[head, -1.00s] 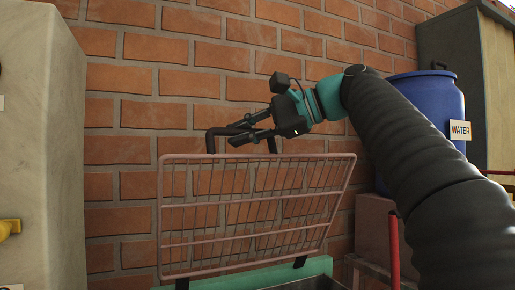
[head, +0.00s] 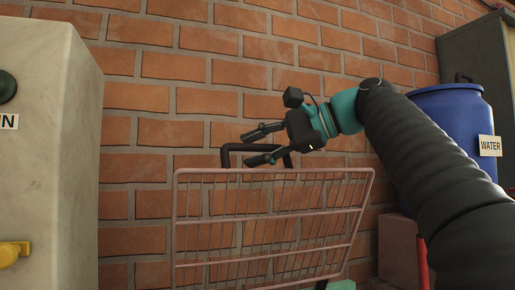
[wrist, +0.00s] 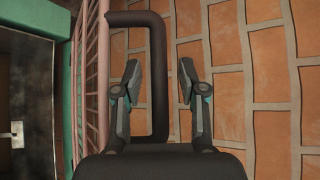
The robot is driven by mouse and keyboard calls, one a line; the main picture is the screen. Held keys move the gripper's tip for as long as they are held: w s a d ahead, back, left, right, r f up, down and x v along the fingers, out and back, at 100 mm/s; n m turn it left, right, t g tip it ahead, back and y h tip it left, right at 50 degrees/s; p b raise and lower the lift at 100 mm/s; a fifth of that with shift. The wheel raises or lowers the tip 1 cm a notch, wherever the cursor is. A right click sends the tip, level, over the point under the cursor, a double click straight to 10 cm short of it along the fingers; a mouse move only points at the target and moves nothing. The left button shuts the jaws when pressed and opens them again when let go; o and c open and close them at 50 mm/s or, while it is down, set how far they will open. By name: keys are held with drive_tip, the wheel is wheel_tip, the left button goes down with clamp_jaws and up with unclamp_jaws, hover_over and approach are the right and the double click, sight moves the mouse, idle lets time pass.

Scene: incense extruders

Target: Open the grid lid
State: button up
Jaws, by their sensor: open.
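The grid lid (head: 270,170) is a pinkish wire grille standing raised, close to upright, in front of the brick wall. A black bar handle (head: 226,155) sticks up at its top edge; it also shows in the wrist view (wrist: 157,75) as a squared loop. My gripper (head: 254,147) is at the handle, above the lid's top edge, with its fingers spread. In the wrist view my gripper (wrist: 158,75) has one finger on each side of the handle's outer bar, with gaps, and does not appear to clamp it.
A brick wall (head: 150,130) stands close behind the lid. A blue water barrel (head: 455,115) is at right. In the wrist view a green frame (wrist: 58,100) borders a dark opening (wrist: 25,90).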

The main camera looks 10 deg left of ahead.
drive_tip(key=v, duration=1.2)
idle(0.5)
